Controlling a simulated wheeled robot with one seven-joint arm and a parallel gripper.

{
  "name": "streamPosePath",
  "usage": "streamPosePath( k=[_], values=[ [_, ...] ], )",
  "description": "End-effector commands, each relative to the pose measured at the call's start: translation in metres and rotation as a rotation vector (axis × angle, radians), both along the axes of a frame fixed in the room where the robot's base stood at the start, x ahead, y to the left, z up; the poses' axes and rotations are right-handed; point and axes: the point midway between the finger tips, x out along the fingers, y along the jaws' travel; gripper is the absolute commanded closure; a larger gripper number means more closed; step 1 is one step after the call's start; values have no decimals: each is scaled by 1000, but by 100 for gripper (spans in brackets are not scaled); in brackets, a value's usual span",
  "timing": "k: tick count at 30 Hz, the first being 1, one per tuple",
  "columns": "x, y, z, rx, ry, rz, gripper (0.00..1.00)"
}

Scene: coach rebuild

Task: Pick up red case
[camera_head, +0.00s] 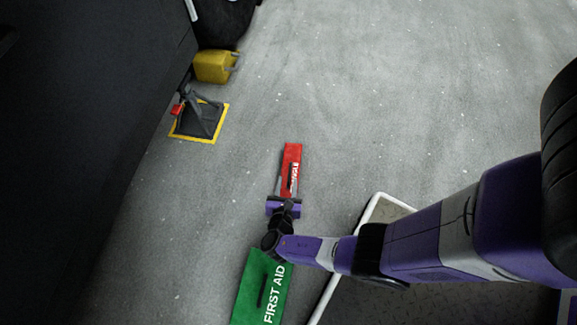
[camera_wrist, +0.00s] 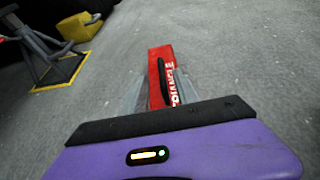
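The red case (camera_head: 292,153) is long and narrow, with white lettering and a black handle on top. It lies on the grey floor, just beyond my gripper (camera_head: 288,188) in the head view. In the wrist view the red case (camera_wrist: 160,54) runs away from my gripper (camera_wrist: 162,86), whose grey fingers stand apart on either side of its near part. My gripper looks open around it. I cannot tell whether the fingers touch its sides. The near end of the case is hidden by my gripper.
A green first aid case (camera_head: 250,287) lies close by, below my gripper. A grey stand on a yellow-edged mat (camera_head: 213,137) and a yellow box (camera_head: 212,66) are at upper left, beside a dark wall (camera_head: 90,130). The floor at upper right is clear.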

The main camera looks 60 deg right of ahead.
Motion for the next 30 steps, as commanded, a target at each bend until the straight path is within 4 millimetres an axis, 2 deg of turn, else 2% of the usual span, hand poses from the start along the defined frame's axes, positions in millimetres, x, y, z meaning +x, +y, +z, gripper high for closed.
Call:
streamPosePath(
  k=[13, 23, 29, 30],
  values=[
    [18, -47, -26, 3, 0, -4, 64],
    [22, -53, -26, 3, 0, 0, 64],
    [22, -53, -26, 3, 0, 1, 99],
    [22, -53, -26, 3, 0, 1, 100]
  ],
)
